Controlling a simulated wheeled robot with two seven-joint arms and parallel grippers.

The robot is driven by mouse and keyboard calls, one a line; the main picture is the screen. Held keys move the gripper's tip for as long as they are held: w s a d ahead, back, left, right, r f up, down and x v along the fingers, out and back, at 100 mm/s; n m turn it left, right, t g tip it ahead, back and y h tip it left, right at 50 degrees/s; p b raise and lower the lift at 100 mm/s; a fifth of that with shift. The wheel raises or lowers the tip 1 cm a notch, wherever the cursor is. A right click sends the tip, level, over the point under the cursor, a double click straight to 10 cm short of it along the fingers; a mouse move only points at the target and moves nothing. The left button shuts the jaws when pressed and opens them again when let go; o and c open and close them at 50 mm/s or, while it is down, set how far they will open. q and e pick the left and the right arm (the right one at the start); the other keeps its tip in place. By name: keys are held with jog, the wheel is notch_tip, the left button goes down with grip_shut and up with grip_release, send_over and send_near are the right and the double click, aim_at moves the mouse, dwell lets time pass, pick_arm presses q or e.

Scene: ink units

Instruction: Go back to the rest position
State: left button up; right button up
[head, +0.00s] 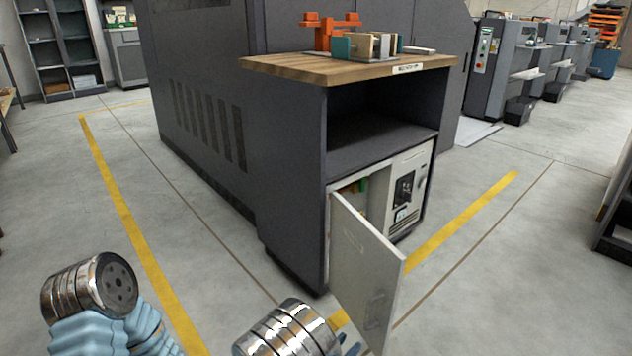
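A grey cabinet with a wooden top (330,68) stands in the middle of the head view. The pale door (368,265) of its lower compartment stands open towards me. Inside, partly hidden by the door, are a few small coloured items and a light grey unit (405,190) with a dark panel. My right arm shows at the bottom centre, apart from the cabinet body. Only a small bluish part of the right gripper (350,344) shows beside the door's lower edge, so its fingers cannot be judged. My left arm shows at the bottom left; its gripper is not visible.
Several small boxes and an orange stand (328,30) are on the wooden top. The open shelf (378,130) above the compartment looks empty. The floor left of the cabinet is clear, with a yellow line (122,205). A dark rack edge (615,220) is at the far right.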

jog(key=d+f+n+g+y, duration=0.25)
jog(key=d+f+y, duration=0.2)
jog(key=f, duration=0.45)
jog(key=s+f+n+g+y, duration=0.1)
jog(key=s+f+g+y, duration=0.5)
jog(key=s+f, duration=0.15)
jog(key=s+r+n+g+y+p, duration=0.1)
jog(key=s+r+n+g+y, duration=0.25)
jog(key=s, duration=0.65)
notch_tip(320, 180, up, 11)
jog(key=m+y+p, duration=0.1)
jog(key=p, duration=1.1)
jog(key=shift+w+a, duration=0.15)
jog(key=shift+a, duration=0.2)
